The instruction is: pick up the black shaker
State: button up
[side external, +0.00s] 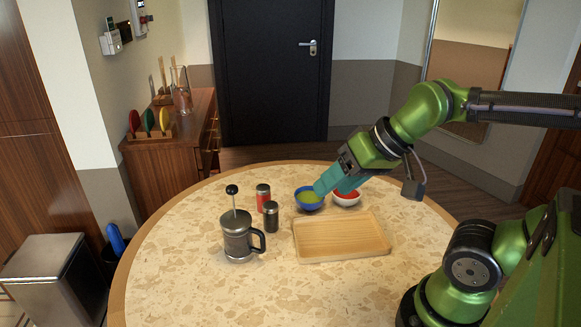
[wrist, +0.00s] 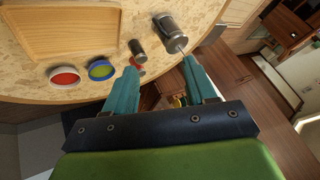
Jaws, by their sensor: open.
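The black shaker (side external: 271,217) stands upright on the round table, with a metallic top. In the wrist view the black shaker (wrist: 138,50) is beyond the fingertips, near the gap between them. A red shaker (side external: 263,197) stands just behind it, and only a bit of it shows in the wrist view (wrist: 138,66). My gripper (side external: 327,187) is open and empty, above the table beside the bowls, to the right of the shakers. In the wrist view its two teal fingers (wrist: 160,68) are spread apart.
A French press (side external: 238,240) stands left of the black shaker, close by. A wooden tray (side external: 340,256) lies to the right. A blue bowl (side external: 309,206) with green contents and a white bowl (side external: 346,201) with red contents sit behind the tray. The table's front left is clear.

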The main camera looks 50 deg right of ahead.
jog(key=s+a+f+m+g+y, duration=0.2)
jog(key=a+f+m+g+y, duration=0.1)
jog(key=a+f+g+y, duration=0.5)
jog(key=w+a+r+m+t+y, duration=0.2)
jog(key=w+a+m+t+y, duration=0.2)
jog(key=w+m+y, duration=0.15)
jog(key=w+d+f+m+t+h, duration=0.1)
jog(key=w+d+f+m+t, duration=0.2)
jog(key=w+d+m+t, duration=0.55)
jog(key=m+t+h, duration=0.6)
jog(key=m+h, duration=0.8)
send_near(265, 204)
jog(key=w, duration=0.1)
jog(key=w+f, duration=0.1)
jog(key=w, duration=0.1)
jog(key=shift+d, duration=0.15)
jog(key=shift+w+f+m+h, duration=0.1)
jog(key=shift+w+m+h, duration=0.15)
jog(key=shift+m, duration=0.25)
jog(key=shift+w, duration=3.6)
jog(key=c, duration=0.8)
